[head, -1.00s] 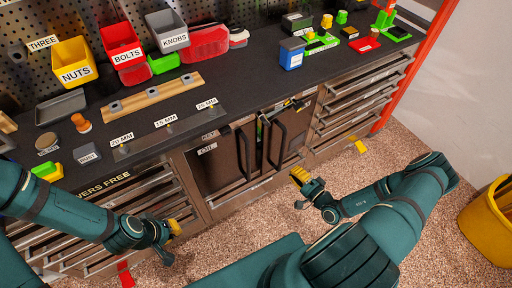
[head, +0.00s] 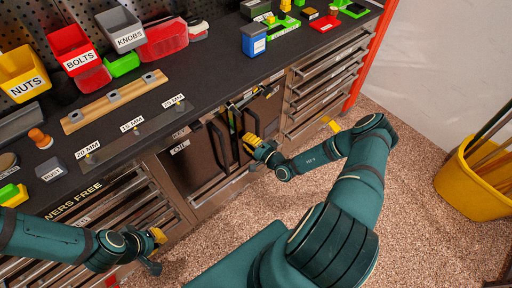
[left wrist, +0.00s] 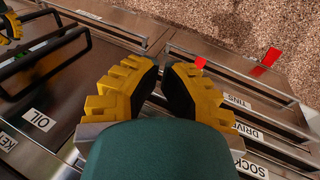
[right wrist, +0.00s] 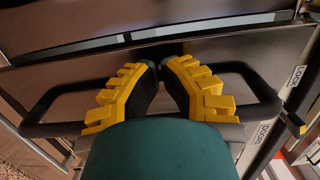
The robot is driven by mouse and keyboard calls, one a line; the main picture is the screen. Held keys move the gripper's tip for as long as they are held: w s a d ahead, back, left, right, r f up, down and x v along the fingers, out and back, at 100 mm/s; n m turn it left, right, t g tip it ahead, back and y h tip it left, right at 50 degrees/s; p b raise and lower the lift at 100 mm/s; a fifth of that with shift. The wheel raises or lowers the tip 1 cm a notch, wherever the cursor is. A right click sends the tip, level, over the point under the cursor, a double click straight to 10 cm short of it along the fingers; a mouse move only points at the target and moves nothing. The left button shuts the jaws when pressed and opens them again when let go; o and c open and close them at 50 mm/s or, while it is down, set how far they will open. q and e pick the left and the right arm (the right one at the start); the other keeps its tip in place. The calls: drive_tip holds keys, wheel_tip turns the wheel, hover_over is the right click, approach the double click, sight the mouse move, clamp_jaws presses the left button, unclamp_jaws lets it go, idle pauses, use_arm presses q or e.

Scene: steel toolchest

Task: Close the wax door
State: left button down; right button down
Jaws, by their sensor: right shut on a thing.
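The cabinet has two brown doors. The left door (head: 190,158) carries an OIL label, also legible in the left wrist view (left wrist: 38,119). The right door (head: 268,112), taken as the wax door, shows no readable WAX label. It seems slightly ajar, with a narrow gap showing yellow-green between the doors. My right gripper (head: 250,143) is shut on the right door's dark bar handle (right wrist: 75,88), which passes behind the yellow fingers (right wrist: 160,70). My left gripper (head: 158,238) is low before the left drawers, fingertips (left wrist: 163,65) nearly together, holding nothing visible.
The dark worktop (head: 200,85) above carries bins, a wooden rail and a blue box (head: 253,40). A yellow bucket (head: 475,185) stands at right. Carpet in front is open.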

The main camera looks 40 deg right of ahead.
sight(242, 136)
drive_tip(key=shift+w, duration=0.45)
drive_tip(key=p, duration=0.1)
drive_tip(key=w+h+p, duration=0.1)
drive_tip(key=w+m+h+p, duration=0.1)
drive_tip(key=shift+w+a+r, duration=0.15)
drive_tip(key=shift+a+r, duration=0.1)
drive_tip(key=shift+a, duration=0.15)
drive_tip(key=shift+w+p, duration=0.35)
drive_tip(key=shift+p, duration=0.2)
drive_tip(key=shift+w+f+m+h, duration=0.1)
drive_tip(key=shift+f+m+h, duration=0.05)
drive_tip(key=shift+m+h, duration=0.15)
drive_tip(key=shift+f, duration=0.1)
drive_tip(key=shift+d, duration=0.1)
